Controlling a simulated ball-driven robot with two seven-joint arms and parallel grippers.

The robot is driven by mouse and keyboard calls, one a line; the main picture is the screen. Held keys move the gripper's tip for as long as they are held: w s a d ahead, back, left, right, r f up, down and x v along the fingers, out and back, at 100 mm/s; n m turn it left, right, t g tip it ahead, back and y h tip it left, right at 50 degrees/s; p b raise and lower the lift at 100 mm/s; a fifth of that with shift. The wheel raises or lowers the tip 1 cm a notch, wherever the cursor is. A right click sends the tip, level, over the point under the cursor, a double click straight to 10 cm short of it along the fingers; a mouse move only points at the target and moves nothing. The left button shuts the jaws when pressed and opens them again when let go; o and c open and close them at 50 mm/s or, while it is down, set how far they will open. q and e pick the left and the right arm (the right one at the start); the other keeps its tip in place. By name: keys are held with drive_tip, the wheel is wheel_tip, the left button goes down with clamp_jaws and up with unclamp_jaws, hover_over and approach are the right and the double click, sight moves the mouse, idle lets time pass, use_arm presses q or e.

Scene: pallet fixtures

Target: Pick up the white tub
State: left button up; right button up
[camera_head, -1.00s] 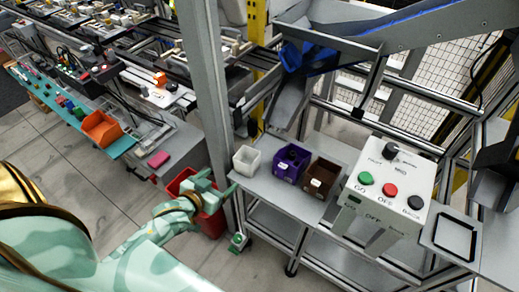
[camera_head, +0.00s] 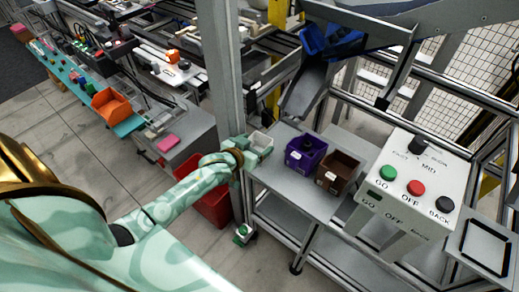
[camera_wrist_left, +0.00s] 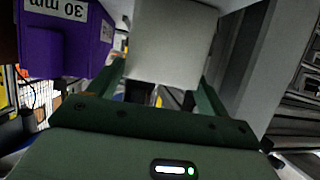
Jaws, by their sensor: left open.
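The white tub (camera_head: 261,142) stands at the left end of the grey shelf, beside the post, partly hidden by my left gripper (camera_head: 249,151). In the left wrist view the white tub (camera_wrist_left: 172,42) fills the upper middle, close ahead of the palm. My left gripper (camera_wrist_left: 162,82) is open, with one green finger on each side of the tub. I cannot tell whether the fingers touch it. My right gripper is not in view.
A purple tub (camera_head: 304,155), also in the left wrist view (camera_wrist_left: 75,45), and a brown tub (camera_head: 340,171) stand to the right on the grey shelf (camera_head: 290,189). A grey post (camera_head: 224,70) rises close by. A control box (camera_head: 411,190) stands further right. A red bin (camera_head: 215,203) is below.

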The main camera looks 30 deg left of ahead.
sight(258, 135)
use_arm(q)
drive_tip(key=shift+x, duration=1.1)
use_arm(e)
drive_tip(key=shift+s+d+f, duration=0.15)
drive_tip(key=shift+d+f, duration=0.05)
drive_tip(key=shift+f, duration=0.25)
use_arm(q)
drive_tip(key=c, duration=0.8)
drive_tip(key=shift+o, duration=0.2)
drive_tip(key=shift+r, duration=0.35)
wheel_tip(258, 135, up, 3)
drive_tip(key=shift+f+p, duration=0.15)
drive_tip(key=shift+p, duration=0.75)
drive_tip(key=s+d+r+p, duration=0.1)
drive_tip(key=s+r+p, duration=0.2)
drive_tip(key=s, duration=0.4)
drive_tip(key=s+d+r+p, duration=0.2)
drive_tip(key=s+r+p, duration=0.2)
drive_tip(key=s+r, duration=0.2)
drive_tip(key=shift+s+d+r, duration=0.25)
drive_tip(key=shift+s+r, duration=0.05)
drive_tip(key=shift+s, duration=0.15)
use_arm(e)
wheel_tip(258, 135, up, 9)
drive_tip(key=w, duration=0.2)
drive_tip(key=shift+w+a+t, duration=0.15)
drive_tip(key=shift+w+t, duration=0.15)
